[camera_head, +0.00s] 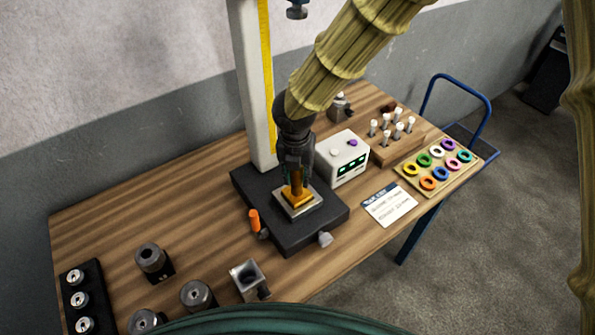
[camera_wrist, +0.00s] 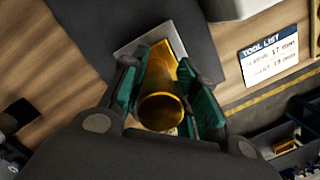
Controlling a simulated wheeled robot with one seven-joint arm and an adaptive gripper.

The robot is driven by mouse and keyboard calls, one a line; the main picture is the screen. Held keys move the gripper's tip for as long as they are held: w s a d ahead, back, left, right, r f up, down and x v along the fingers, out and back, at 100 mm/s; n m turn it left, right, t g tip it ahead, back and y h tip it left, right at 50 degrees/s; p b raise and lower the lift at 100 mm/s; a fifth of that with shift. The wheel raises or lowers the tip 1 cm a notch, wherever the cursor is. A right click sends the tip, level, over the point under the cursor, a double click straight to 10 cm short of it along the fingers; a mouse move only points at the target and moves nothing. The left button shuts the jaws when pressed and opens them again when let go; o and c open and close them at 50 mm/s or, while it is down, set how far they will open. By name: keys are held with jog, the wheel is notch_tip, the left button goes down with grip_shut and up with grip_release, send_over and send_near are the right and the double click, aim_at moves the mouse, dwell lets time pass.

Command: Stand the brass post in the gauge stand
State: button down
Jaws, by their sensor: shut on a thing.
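My gripper (camera_head: 297,172) points down over the gauge stand and is shut on the brass post. The brass post (camera_head: 297,191) is upright, its lower end at a square silver plate (camera_head: 303,211) on the stand's dark base (camera_head: 283,236). I cannot tell whether the post's foot touches the plate. The stand's pale column (camera_head: 245,80) with a yellow scale rises behind.
A white box with green displays (camera_head: 343,158) stands close right of my gripper. An orange-handled part (camera_head: 254,219) is at the base's left edge. A tool list card (camera_head: 389,204), a ring tray (camera_head: 411,178) and a rack of pins (camera_head: 400,148) lie right. Dark cylindrical holders (camera_head: 152,259) stand front left.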

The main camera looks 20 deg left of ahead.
jog(key=shift+f, duration=0.25)
dwell(0.3)
jog(key=c, duration=1)
grip_release()
jog(key=shift+s+f, duration=0.1)
jog(key=shift+f, duration=0.05)
jog(key=r, duration=0.4)
jog(key=s+r, duration=0.1)
jog(key=r, duration=0.7)
jog(key=shift+s+d, duration=0.15)
jog(key=shift+s, duration=0.15)
